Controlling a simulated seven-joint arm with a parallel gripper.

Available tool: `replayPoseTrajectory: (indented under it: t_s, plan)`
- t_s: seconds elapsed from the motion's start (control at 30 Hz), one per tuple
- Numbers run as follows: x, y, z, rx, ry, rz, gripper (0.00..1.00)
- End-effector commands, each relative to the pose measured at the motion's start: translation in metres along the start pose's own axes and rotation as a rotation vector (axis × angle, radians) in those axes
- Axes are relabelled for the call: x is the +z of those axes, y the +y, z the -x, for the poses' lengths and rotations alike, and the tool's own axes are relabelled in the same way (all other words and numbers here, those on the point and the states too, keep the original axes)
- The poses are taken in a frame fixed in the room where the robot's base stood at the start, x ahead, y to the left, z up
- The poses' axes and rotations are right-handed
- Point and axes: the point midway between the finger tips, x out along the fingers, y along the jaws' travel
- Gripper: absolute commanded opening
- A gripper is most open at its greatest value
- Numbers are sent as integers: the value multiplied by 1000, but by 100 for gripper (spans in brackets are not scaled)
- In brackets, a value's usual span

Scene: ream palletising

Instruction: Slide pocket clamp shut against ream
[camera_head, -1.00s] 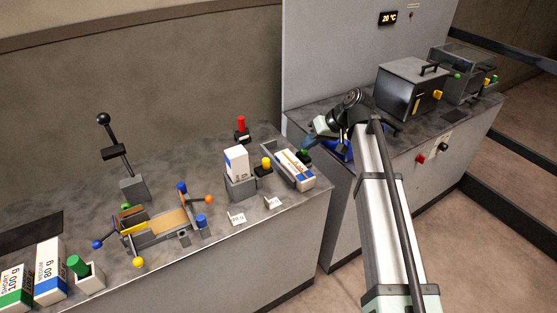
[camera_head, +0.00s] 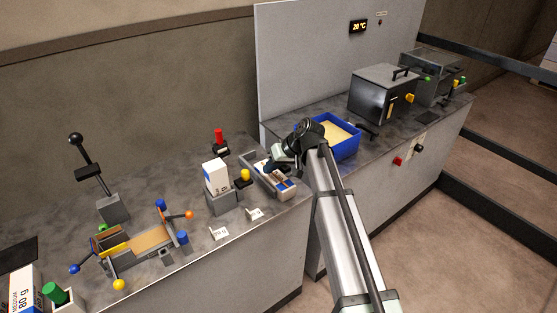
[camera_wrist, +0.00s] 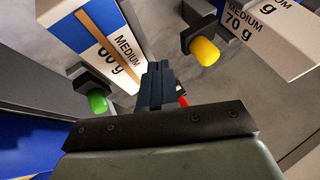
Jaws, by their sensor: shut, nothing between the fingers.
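The grey pocket (camera_head: 256,170) sits at the right end of the near bench. A white ream with a blue band and brown strap lies in it, labelled MEDIUM 80 g in the wrist view (camera_wrist: 98,38). A green knob (camera_wrist: 97,102) on a dark block stands beside the ream's end; my arm hides it in the head view. It appears to belong to the pocket clamp; the clamp's exact position is unclear. My gripper (camera_head: 268,168) is over the pocket. Its fingers (camera_wrist: 157,88) are shut and empty, pointing close to the ream, between the green and yellow knobs; contact is unclear.
A yellow knob (camera_head: 245,175) stands between the pocket and a ream upright on a grey stand (camera_head: 221,201). A red-topped post (camera_head: 219,139) is behind. A blue tray (camera_head: 347,148) is on the far bench. A strap jig (camera_head: 140,243) and lever (camera_head: 88,172) are left.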

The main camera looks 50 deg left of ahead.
Motion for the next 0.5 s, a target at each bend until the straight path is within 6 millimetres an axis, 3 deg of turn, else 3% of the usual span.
replayPoseTrajectory:
  t_s: [0.03,0.2,0.5]
  plan:
    - [0,0,-9,-1,-2,0,0]
    - [1,-22,-18,0,0,1,0]
    - [0,-35,-24,1,0,0,0]
